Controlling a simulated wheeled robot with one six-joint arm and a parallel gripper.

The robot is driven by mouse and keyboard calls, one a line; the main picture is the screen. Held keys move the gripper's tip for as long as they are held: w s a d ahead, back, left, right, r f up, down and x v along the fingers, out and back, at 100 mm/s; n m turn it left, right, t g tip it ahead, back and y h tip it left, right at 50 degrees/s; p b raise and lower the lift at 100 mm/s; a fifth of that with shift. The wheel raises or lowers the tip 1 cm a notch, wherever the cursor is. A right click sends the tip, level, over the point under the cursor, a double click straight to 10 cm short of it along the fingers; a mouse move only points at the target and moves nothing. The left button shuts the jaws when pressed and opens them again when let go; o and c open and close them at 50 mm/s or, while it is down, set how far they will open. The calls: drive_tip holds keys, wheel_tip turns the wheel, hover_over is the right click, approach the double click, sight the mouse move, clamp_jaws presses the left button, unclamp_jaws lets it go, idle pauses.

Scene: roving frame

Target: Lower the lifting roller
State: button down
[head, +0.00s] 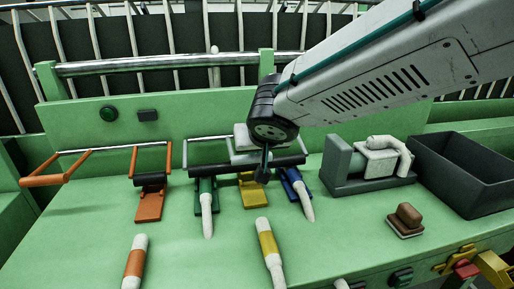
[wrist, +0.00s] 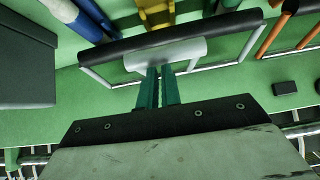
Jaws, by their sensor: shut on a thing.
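The lifting roller (head: 228,169) is a long black bar on a thin silver wire frame, lying across the green panel in the middle of the head view. In the wrist view the roller (wrist: 220,27) crosses the upper part, with a short pale grey sleeve (wrist: 180,52) at its middle. My gripper (head: 262,175) points down at the roller's middle in the head view. In the wrist view the tips of my gripper (wrist: 160,72) are close together and shut at the sleeve. The exact contact is partly hidden by the fingers.
Green, yellow (head: 254,190) and blue (head: 290,180) pieces sit close to the roller. An orange-handled frame (head: 150,205) stands left. A grey fixture (head: 345,168) and a dark bin (head: 465,175) stand right. A brown-topped block (head: 408,216) lies in front. The green panel between is mostly bare.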

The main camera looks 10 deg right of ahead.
drive_tip(key=s+d+r, duration=0.1)
drive_tip(key=s+r, duration=0.1)
drive_tip(key=s, duration=0.7)
drive_tip(key=s+d+f+m+g+h, duration=0.1)
drive_tip(key=s+d+f+g, duration=0.2)
drive_tip(key=s+d, duration=1.4)
drive_tip(key=shift+s+d+g, duration=0.25)
drive_tip(key=shift+d+g, duration=1.15)
drive_tip(key=shift+g, duration=1)
drive_tip(key=shift+f, duration=0.1)
